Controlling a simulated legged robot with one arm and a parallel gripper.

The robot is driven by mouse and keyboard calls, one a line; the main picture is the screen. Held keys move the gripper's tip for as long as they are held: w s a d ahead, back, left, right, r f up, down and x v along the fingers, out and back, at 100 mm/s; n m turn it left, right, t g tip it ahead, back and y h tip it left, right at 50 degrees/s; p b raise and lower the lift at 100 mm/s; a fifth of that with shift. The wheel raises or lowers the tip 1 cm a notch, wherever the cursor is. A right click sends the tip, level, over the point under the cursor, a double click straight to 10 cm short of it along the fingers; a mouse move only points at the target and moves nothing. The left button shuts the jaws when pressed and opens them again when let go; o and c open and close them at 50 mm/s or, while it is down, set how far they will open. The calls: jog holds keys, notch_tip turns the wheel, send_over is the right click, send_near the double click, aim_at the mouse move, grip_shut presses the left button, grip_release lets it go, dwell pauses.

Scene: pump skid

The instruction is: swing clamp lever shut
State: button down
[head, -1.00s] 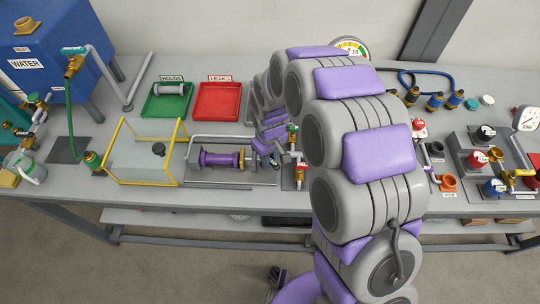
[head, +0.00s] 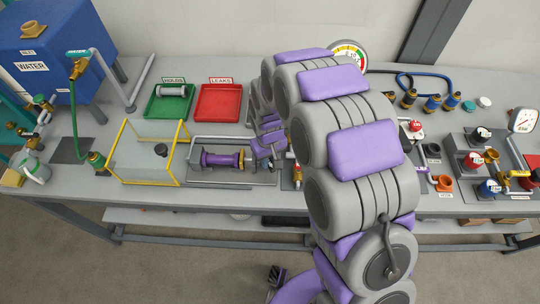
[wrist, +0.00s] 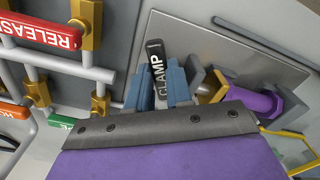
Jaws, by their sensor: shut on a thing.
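The clamp lever (wrist: 156,66) is a black handle lettered CLAMP in the wrist view. My gripper (wrist: 160,88) has its two blue-grey fingers on either side of the lever and is shut on it. Just right of the fingers lies the clamp fixture with a purple spool-like piece (wrist: 252,106) and a brass-coloured part. In the head view the purple piece (head: 222,159) lies in the fixture on its grey plate (head: 215,179). My gripper (head: 268,150) is at the right end of this fixture, where the lever is hidden by my arm.
A red RELEASE handle (wrist: 45,30) on brass and grey pipework is close to the left in the wrist view. A yellow-framed clear guard (head: 145,160) stands left of the fixture. A green HOLDS tray (head: 168,104) and a red LEAKS tray (head: 217,103) lie behind.

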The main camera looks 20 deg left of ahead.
jog(key=m+p, duration=0.1)
jog(key=m, duration=0.1)
jog(key=m+p, duration=0.1)
jog(key=a+m, duration=0.1)
jog(key=m, duration=0.1)
jog(key=shift+s+a+m+p, duration=0.1)
jog(key=shift+s+m+p, duration=0.2)
jog(key=shift+p, duration=0.1)
dwell(0.3)
jog(key=c, duration=1)
grip_release()
jog(key=shift+a+f, duration=0.1)
jog(key=shift+a, duration=0.05)
